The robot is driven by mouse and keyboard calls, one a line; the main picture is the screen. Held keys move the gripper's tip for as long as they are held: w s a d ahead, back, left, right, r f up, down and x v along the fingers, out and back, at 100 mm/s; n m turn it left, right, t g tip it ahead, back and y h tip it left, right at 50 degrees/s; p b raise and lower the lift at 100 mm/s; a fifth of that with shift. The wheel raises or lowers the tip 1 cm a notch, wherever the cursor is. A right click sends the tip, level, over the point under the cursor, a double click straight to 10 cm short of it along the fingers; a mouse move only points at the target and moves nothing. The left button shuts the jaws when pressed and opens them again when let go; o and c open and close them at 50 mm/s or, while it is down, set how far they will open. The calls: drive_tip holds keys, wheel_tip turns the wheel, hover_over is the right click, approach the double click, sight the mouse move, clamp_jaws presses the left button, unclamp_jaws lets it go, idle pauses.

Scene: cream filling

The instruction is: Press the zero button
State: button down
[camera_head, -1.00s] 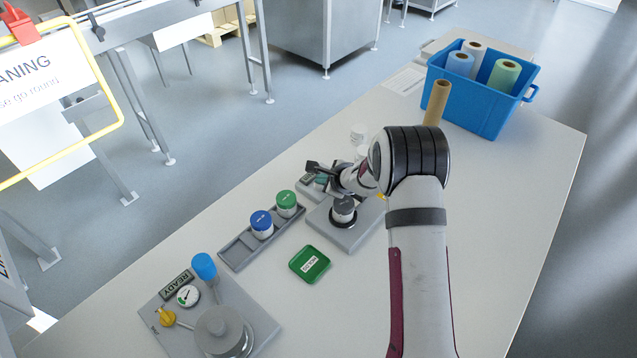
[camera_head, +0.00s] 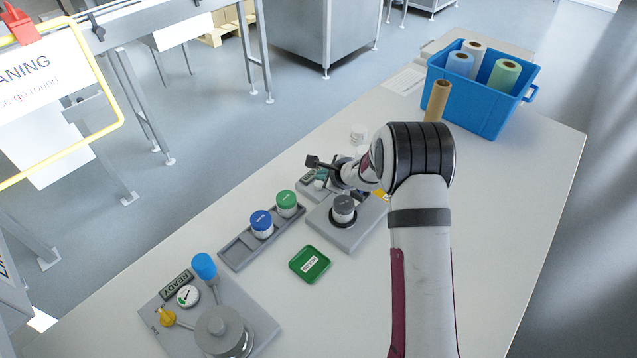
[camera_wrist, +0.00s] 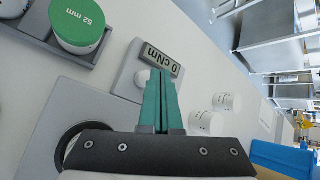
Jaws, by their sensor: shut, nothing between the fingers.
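A pale round shape, perhaps the zero button (camera_wrist: 142,79), shows on the meter's face just beside my fingertips. My gripper (camera_head: 320,174) is over the meter, its teal fingers (camera_wrist: 161,76) closed together with nothing between them. The fingers cover part of the meter's face. I cannot tell whether the tips touch it.
A dark-lidded jar (camera_head: 344,203) stands on the larger grey plate (camera_head: 348,239). Green-lidded (camera_head: 286,198) and blue-lidded (camera_head: 261,221) jars sit in a grey rack (camera_head: 236,258). White cups (camera_wrist: 207,123) stand right of my fingers in the wrist view.

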drive_tip(key=shift+r, duration=0.1)
drive_tip(key=shift+r, duration=2.4)
drive_tip(key=s+a+r+n+g+y, duration=0.1)
drive_tip(key=s+a+r+n+g, duration=0.15)
drive_tip(key=s+r+n, duration=0.5)
drive_tip(key=s+a+r+n+g+y, duration=0.15)
drive_tip(key=s+a+r, duration=0.3)
drive_tip(key=s, duration=0.55)
drive_tip(key=s+d+n+g+h, duration=0.2)
drive_tip(key=s+d+n, duration=0.1)
drive_tip(key=s, duration=1)
drive_tip(key=s+d+n+g+h, duration=0.2)
drive_tip(key=s+d+n+h, duration=0.1)
drive_tip(key=s, duration=1.1)
drive_tip(key=shift+s+d+f+n, duration=0.2)
drive_tip(key=shift+d+f+n, duration=0.25)
drive_tip(key=shift+d, duration=0.8)
